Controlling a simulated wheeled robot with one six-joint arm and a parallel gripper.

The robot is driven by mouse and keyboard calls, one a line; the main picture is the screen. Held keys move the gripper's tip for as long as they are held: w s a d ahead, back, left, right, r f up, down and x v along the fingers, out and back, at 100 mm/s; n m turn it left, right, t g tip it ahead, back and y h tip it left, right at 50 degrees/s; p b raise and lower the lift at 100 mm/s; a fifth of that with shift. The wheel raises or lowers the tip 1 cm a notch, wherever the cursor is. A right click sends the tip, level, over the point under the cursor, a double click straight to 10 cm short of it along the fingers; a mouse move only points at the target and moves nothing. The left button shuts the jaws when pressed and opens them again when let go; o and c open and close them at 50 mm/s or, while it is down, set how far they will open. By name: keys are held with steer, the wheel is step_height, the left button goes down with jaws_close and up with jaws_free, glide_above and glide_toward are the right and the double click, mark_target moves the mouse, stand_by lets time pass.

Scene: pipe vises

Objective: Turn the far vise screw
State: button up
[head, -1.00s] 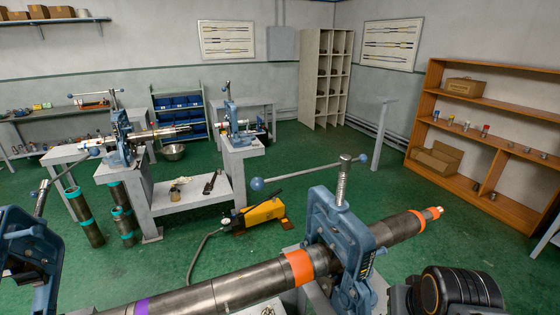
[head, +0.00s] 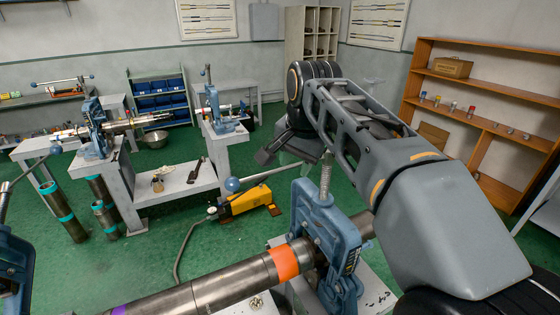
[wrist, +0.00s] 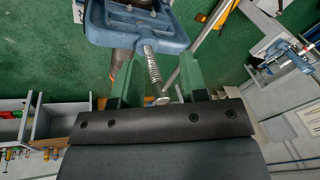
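The nearest blue vise (head: 325,235) stands at the lower middle of the head view, clamped around a long pipe with an orange band. Its threaded screw (head: 326,178) rises upright from the top. A bar with a blue ball end (head: 232,185) reaches left from it; my arm hides the screw's top. My gripper (head: 285,160) hangs above and behind the vise. In the wrist view the vise (wrist: 135,25) is at the top, and its screw (wrist: 153,70) points toward me between the two green fingers of my gripper (wrist: 158,80). The fingers are apart, with gaps beside the screw.
The pipe (head: 215,290) runs to the lower left, where another blue vise (head: 15,265) is cut off. Two more vises, the left one (head: 95,130) and the right one (head: 213,105), stand on grey benches across the room. A yellow pump (head: 245,202) is on the green floor.

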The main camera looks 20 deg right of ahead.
mark_target(281, 169)
steer(key=w+r+m+g, duration=0.1)
steer(key=w+r+m, duration=0.45)
steer(key=r, duration=0.25)
steer(key=shift+m, duration=0.35)
steer(key=f, duration=0.4)
steer(key=w+a+f, duration=0.1)
steer(key=f, duration=0.4)
steer(key=w+f+b, duration=0.1)
steer(key=f, duration=0.3)
steer(key=shift+w+a+f, duration=0.15)
steer(key=shift+f, duration=0.05)
jaws_close()
